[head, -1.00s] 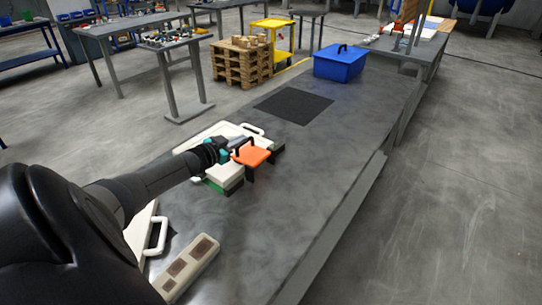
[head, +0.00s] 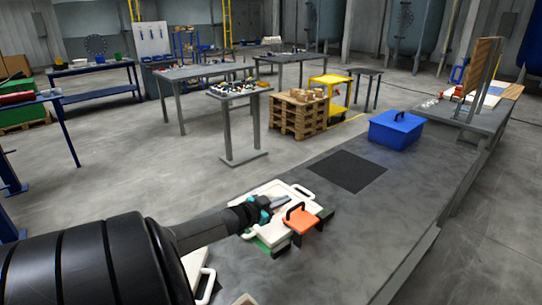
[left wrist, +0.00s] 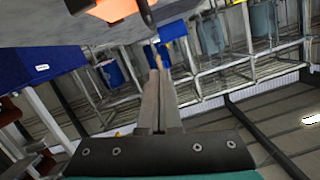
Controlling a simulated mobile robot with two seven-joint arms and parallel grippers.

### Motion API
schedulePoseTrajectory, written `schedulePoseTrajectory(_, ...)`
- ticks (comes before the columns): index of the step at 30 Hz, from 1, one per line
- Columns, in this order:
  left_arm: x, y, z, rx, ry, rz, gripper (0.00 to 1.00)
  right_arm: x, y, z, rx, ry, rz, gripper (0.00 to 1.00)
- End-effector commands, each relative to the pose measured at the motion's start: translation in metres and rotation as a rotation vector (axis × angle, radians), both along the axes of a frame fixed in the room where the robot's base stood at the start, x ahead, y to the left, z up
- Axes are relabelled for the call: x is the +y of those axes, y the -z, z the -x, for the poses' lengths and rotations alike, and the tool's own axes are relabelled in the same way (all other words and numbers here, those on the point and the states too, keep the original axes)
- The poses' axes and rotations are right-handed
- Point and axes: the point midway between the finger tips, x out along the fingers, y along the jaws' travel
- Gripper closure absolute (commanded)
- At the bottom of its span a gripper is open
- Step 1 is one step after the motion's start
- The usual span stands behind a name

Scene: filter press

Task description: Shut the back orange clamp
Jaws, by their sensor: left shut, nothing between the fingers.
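An orange clamp (head: 301,222) with a black arched handle sits at the right edge of the white plates (head: 262,218) of the press, which have white handles and a green part beneath. I cannot tell whether this clamp is fully shut. My left gripper (head: 283,200) is shut and empty, just behind and left of the clamp's handle. I cannot tell whether it touches the clamp. In the left wrist view the closed fingers (left wrist: 160,95) point away, and part of the orange clamp (left wrist: 115,8) shows at the top edge. My right gripper is out of view.
The grey bench is clear to the right of the press. A dark mat (head: 346,171) and a blue lidded box (head: 396,130) lie farther along it. Beyond the bench stand a pallet with boxes (head: 299,115) and a yellow cart (head: 333,95).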

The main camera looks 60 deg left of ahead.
Motion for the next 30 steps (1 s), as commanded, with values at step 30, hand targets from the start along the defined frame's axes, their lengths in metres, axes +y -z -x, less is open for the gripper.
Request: schedulePoseTrajectory(30, -0.007, -0.011, 0.048, -0.001, 0.0, 0.0, 1.0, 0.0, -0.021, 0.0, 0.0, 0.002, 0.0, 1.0)
